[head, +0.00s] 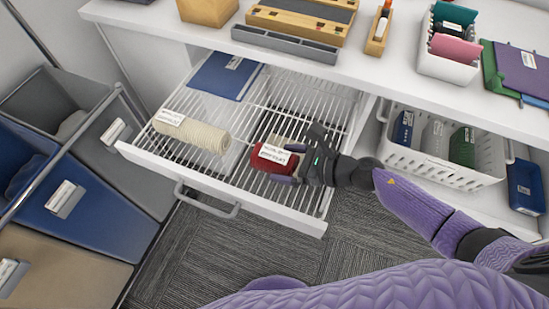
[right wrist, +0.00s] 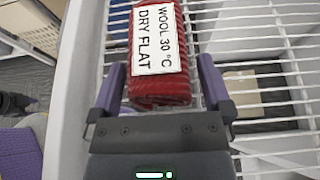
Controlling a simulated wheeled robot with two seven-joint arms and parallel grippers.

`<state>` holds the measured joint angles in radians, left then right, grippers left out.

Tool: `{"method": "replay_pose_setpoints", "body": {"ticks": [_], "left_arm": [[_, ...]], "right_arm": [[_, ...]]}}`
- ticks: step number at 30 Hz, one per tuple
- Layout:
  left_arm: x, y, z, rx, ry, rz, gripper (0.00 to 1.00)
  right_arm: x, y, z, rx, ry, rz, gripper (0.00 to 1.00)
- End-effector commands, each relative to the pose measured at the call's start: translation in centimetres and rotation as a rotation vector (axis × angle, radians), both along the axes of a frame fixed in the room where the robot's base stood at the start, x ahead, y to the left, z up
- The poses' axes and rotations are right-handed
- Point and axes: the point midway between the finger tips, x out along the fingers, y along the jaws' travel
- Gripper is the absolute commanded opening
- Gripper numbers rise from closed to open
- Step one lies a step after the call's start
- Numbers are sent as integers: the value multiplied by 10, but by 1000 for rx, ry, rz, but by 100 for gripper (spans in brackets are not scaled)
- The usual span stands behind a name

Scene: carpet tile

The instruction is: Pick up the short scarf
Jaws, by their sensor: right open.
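The short scarf is a red knitted roll (head: 268,172) with a white label, lying in the open wire drawer (head: 170,168). In the right wrist view the red roll (right wrist: 160,92) carries a label reading "WOOL 30 °C DRY FLAT". My right gripper (head: 292,165) is open at the roll's right end. In the right wrist view its two purple fingers (right wrist: 162,75) stand on either side of the roll's near end, with a gap on the right side. A longer cream roll (head: 200,134) with a label lies to the left in the drawer. My left gripper is not in view.
A blue folder (head: 225,75) lies at the drawer's back. The white counter (head: 380,65) overhangs behind. A white basket (head: 440,172) with several boxes stands right of the drawer. Grey, blue and tan bins (head: 75,190) stand at left. Bare wire shows around the red roll.

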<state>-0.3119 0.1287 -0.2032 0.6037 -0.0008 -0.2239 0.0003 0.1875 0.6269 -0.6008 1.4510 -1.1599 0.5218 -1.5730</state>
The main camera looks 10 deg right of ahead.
Motion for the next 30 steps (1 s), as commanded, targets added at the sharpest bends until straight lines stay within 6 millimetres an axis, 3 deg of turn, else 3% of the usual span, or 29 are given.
{"method": "replay_pose_setpoints", "body": {"ticks": [4,15,22,30], "left_arm": [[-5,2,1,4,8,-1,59],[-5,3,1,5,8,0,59],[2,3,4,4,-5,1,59],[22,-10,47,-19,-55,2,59]], "right_arm": [[0,0,0,1,1,0,98],[0,-1,0,1,2,-1,21],[0,-1,6,1,-1,0,21],[0,-1,78,-1,-4,1,21]]}}
